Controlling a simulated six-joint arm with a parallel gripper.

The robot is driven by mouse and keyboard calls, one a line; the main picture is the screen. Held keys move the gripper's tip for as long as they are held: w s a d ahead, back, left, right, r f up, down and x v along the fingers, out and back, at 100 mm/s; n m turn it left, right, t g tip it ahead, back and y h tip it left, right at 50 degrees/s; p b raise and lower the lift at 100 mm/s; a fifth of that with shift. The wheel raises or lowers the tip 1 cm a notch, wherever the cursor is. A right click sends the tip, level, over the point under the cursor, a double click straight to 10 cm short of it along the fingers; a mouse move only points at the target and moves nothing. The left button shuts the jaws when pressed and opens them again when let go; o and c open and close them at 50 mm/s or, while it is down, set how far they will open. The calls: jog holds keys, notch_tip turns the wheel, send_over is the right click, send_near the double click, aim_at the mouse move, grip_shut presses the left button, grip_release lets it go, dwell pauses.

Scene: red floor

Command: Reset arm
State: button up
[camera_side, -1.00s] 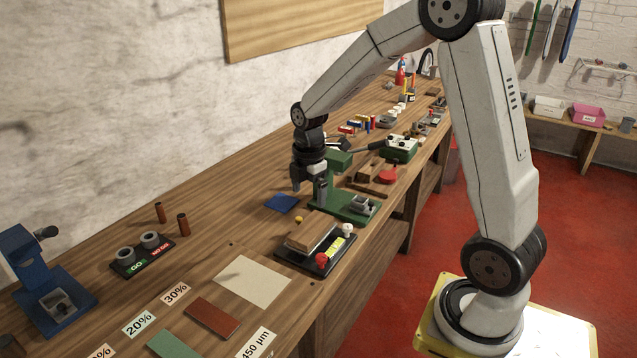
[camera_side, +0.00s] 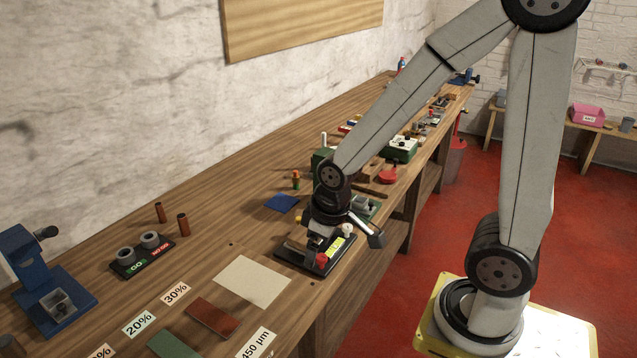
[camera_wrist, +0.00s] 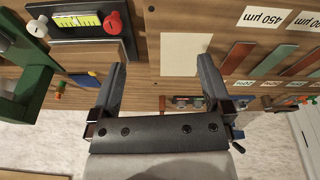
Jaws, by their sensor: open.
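My gripper (camera_side: 342,230) is over the black fixture in the side view, close to the bench's front edge and tilted. In the wrist view its two fingers stand wide apart, with nothing between them (camera_wrist: 162,80). The black fixture (camera_side: 290,260) has a yellow-green scale, a red knob and a white knob; my gripper hides part of it. It also shows at the top left of the wrist view (camera_wrist: 62,31). I cannot tell whether the gripper touches it.
A green press (camera_wrist: 32,85) stands beside the fixture, partly behind my arm. A beige sheet (camera_side: 252,282) lies nearer the camera, then a red-brown plate (camera_side: 212,318). A blue tool (camera_side: 52,290) and a GO/NO GO gauge stand (camera_side: 143,257) are at the left.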

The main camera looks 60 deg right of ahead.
jog(key=shift+s+a+f+m, duration=0.2)
jog(key=shift+s+a+m, duration=0.2)
jog(key=shift+s+m, duration=0.3)
jog(key=shift+w, duration=0.1)
dwell(0.8)
